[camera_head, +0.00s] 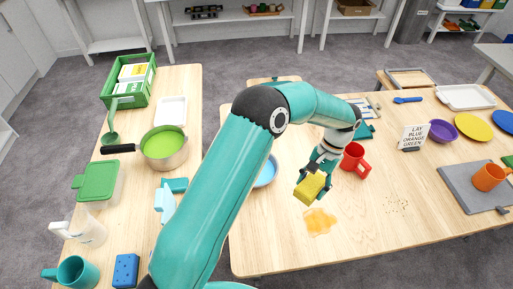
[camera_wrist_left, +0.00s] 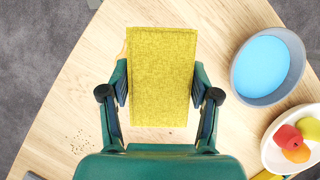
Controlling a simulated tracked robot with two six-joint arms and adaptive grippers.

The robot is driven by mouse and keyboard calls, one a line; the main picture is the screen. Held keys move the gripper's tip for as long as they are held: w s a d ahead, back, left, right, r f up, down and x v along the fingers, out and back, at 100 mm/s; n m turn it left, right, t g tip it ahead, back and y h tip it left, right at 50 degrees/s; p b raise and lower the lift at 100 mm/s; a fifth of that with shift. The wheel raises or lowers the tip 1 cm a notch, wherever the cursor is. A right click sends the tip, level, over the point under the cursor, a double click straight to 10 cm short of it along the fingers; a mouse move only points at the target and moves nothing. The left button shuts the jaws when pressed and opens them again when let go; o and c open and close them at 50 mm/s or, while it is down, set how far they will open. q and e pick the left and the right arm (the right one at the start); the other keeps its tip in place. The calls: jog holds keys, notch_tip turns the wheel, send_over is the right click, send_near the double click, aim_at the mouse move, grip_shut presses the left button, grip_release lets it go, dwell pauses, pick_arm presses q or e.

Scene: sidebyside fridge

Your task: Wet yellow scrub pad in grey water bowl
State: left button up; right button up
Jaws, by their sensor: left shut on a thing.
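The yellow scrub pad (camera_head: 309,188) is held in my left gripper (camera_head: 316,178), above the right-hand table near an orange spill. In the left wrist view the pad (camera_wrist_left: 161,75) sits flat between the two fingers, which are shut on its sides. The grey bowl (camera_wrist_left: 238,82) holds blue water (camera_wrist_left: 268,65) and stands to the right of the pad there, apart from it. In the head view the blue water (camera_head: 265,173) shows left of the gripper, and my arm hides much of the bowl. My right gripper is not in view.
An orange spill (camera_head: 320,222) lies on the table. A red mug (camera_head: 354,158) stands close to the right of the gripper. A white bowl with fruit (camera_wrist_left: 274,153) stands beside the water bowl. Crumbs (camera_head: 398,205) and a grey board (camera_head: 470,187) are farther right.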

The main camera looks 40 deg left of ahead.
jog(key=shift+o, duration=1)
pick_arm(q)
jog(key=shift+w+a+f, duration=0.1)
jog(key=shift+a+f, duration=0.05)
jog(key=shift+a, duration=0.1)
pick_arm(e)
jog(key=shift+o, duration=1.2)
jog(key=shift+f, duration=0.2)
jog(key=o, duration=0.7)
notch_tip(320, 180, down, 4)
jog(key=b, duration=0.4)
pick_arm(q)
jog(key=a+f+m+t+y+b, duration=0.1)
jog(key=a+f+m+y, duration=0.1)
jog(key=a+m, duration=0.4)
jog(key=w+a+f+m+t+y+b, duration=0.1)
jog(key=a+m, duration=0.5)
jog(key=a, duration=1.1)
jog(key=shift+f+y+b, duration=0.5)
jog(key=shift+f+b, duration=0.05)
jog(key=shift+b, duration=0.2)
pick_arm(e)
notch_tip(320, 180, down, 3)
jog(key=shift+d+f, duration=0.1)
pick_arm(q)
jog(key=shift+w, duration=0.1)
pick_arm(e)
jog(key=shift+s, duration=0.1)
